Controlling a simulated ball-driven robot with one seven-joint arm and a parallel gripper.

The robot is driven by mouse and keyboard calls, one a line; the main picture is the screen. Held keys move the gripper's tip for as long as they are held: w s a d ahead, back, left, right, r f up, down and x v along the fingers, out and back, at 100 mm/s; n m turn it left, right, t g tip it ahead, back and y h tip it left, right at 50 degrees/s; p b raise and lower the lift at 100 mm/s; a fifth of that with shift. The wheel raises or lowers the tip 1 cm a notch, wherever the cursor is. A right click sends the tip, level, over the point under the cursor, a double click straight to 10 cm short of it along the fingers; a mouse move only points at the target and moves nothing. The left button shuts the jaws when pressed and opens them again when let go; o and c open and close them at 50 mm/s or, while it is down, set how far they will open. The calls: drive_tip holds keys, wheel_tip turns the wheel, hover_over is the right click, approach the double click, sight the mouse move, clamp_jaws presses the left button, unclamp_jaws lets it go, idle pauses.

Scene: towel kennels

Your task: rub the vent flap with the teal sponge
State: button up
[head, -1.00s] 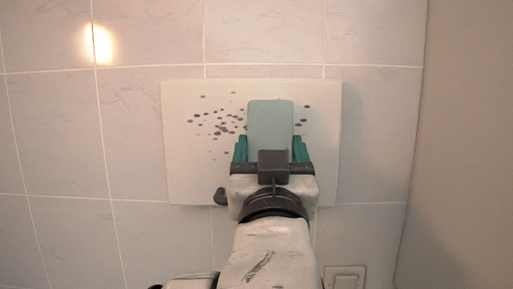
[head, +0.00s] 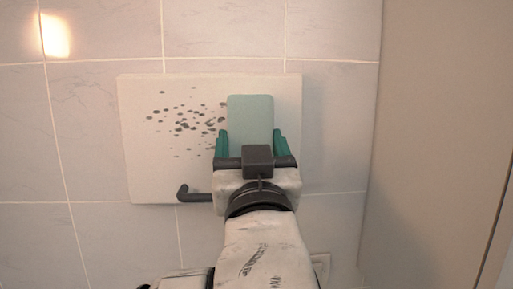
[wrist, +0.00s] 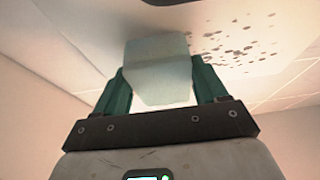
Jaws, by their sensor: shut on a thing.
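The vent flap (head: 155,105) is a pale, flat panel on the tiled wall, with a cluster of dark spots left of its middle and a dark handle (head: 194,195) at its lower edge. My gripper (head: 250,135) is shut on the teal sponge (head: 250,115), its green fingers on either side of it. The sponge covers part of the flap's right half. In the wrist view, the sponge (wrist: 158,68) stands out from the jaws close to the flap (wrist: 90,35), with spots to its right. I cannot tell whether it touches. The flap behind the sponge is hidden.
Pale wall tiles (head: 85,150) surround the flap. A plain beige surface (head: 430,120) stands on the right. A pale switch-like plate (head: 321,265) is below the flap, partly hidden by my arm.

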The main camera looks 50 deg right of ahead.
drive_tip(key=shift+w+a+f+b, duration=0.1)
drive_tip(key=shift+w+a+b, duration=4.05)
drive_tip(key=shift+w+a, duration=2.6)
drive_tip(key=shift+w, duration=0.05)
drive_tip(key=shift+r, duration=0.6)
drive_tip(key=shift+s+d+p, duration=0.6)
drive_tip(key=shift+s+d, duration=2.95)
drive_tip(key=shift+s, duration=0.05)
drive_tip(key=shift+s+d+r+p, duration=0.1)
drive_tip(key=shift+s+d+p, duration=1.45)
drive_tip(key=shift+s+d, duration=1.95)
drive_tip(key=shift+d, duration=0.05)
